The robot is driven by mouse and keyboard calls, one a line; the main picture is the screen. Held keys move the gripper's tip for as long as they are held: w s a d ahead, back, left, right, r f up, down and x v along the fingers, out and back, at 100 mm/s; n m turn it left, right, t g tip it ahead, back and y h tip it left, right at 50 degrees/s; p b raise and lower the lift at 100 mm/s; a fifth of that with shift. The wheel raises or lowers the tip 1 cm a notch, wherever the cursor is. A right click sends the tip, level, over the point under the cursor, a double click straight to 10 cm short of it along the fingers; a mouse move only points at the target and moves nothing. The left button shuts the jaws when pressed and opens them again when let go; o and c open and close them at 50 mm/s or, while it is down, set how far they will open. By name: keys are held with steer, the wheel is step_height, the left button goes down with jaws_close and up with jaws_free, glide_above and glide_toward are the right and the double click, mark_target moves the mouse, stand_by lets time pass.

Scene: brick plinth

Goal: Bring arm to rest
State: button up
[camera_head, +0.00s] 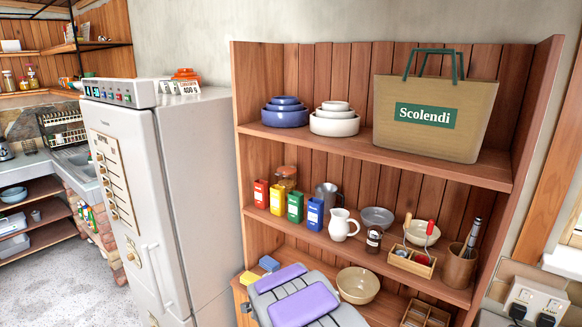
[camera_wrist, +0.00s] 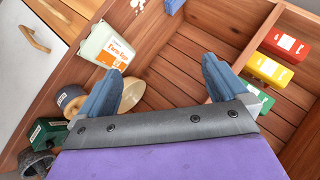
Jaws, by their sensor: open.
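My gripper (camera_wrist: 160,85) is in the wrist view, with two blue-grey fingers spread wide apart. In the head view, purple and grey parts of my own body show at the bottom centre, in front of the lower shelf. The fingers cannot be made out clearly there.
A wooden shelf unit (camera_head: 380,158) holds bowls, a Scolendi bag (camera_head: 470,130), coloured boxes, a white jug (camera_head: 342,225) and a beige bowl (camera_head: 357,286). A white fridge (camera_head: 200,150) stands to its left. A carton (camera_wrist: 104,47) and coloured boxes flank the fingers in the wrist view.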

steer(key=s+d+r+n+g+y, duration=0.1)
steer(key=s+d+r+n+g, duration=0.3)
steer(key=s, duration=0.7)
steer(key=s+d+r+n+g, duration=0.2)
steer(key=s+d+r, duration=0.35)
steer(key=s, duration=0.65)
steer(key=s+d+r+n+g, duration=0.1)
steer(key=s+d+n+g, duration=0.1)
steer(key=s, duration=0.8)
steer(key=s+d+r+n+g+h, duration=0.1)
steer(key=s+d+n+g, duration=0.1)
steer(key=s, duration=0.8)
steer(key=s+d+r+n+g, duration=0.1)
steer(key=s+d, duration=0.3)
steer(key=s, duration=0.6)
steer(key=shift+d+r+n+g, duration=0.35)
steer(key=shift+r+n+g, duration=0.05)
steer(key=shift+g, duration=0.2)
